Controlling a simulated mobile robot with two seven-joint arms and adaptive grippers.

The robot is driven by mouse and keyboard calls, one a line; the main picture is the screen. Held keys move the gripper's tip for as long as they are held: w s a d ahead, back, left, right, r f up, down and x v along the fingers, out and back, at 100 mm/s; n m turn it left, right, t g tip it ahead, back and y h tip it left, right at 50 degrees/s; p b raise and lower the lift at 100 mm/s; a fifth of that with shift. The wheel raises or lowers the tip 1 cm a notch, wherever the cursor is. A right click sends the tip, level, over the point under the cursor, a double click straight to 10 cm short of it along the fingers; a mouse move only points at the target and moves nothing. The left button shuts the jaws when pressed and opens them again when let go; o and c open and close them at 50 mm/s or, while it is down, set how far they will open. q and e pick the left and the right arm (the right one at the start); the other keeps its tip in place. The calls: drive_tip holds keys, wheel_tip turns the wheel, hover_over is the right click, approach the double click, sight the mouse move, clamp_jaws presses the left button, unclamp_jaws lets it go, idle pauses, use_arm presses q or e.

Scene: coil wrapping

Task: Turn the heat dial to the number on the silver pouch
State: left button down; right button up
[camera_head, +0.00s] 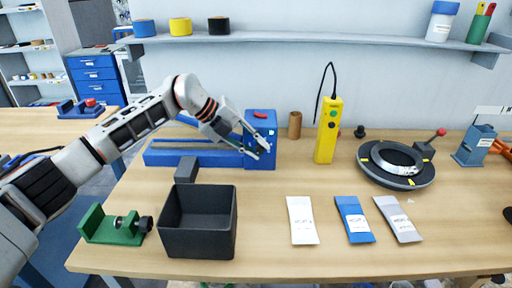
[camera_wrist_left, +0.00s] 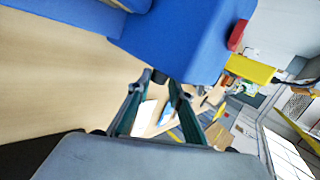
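The blue sealer (camera_head: 261,138) stands at the back of the table with a red part on top; it also shows in the wrist view (camera_wrist_left: 185,35). My left gripper (camera_head: 262,145) is at its front face, fingers pointing at it. In the left wrist view a small dark knob, seemingly the heat dial (camera_wrist_left: 160,76), sits between the fingertips. I cannot tell if both fingers touch it, and its setting is hidden. The silver pouch (camera_head: 398,219) lies at the front right of the table; its label is too small to read. My right gripper is not in view.
A white pouch (camera_head: 301,220) and a blue pouch (camera_head: 354,219) lie beside the silver one. A dark bin (camera_head: 198,244) and a green fixture (camera_head: 101,227) stand at front left. A yellow controller (camera_head: 327,132) and a round dark device (camera_head: 368,176) stand to the right.

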use_arm(q)
drive_tip(key=shift+r+y+p, duration=0.3)
drive_tip(key=shift+p, duration=0.45)
drive_tip(key=y+p, duration=0.2)
drive_tip(key=shift+d+r+p, duration=0.2)
drive_tip(key=shift+p, duration=0.2)
drive_tip(key=y+p, duration=0.2)
drive_tip(key=shift+d+f+y, duration=0.2)
drive_tip(key=shift+y, duration=0.2)
drive_tip(key=shift+f+y, duration=0.1)
drive_tip(key=shift+y, duration=0.6)
drive_tip(key=shift+p, duration=0.3)
drive_tip(key=c, duration=1.8)
unclamp_jaws()
drive_tip(key=shift+m, duration=0.3)
drive_tip(key=shift+d, duration=0.1)
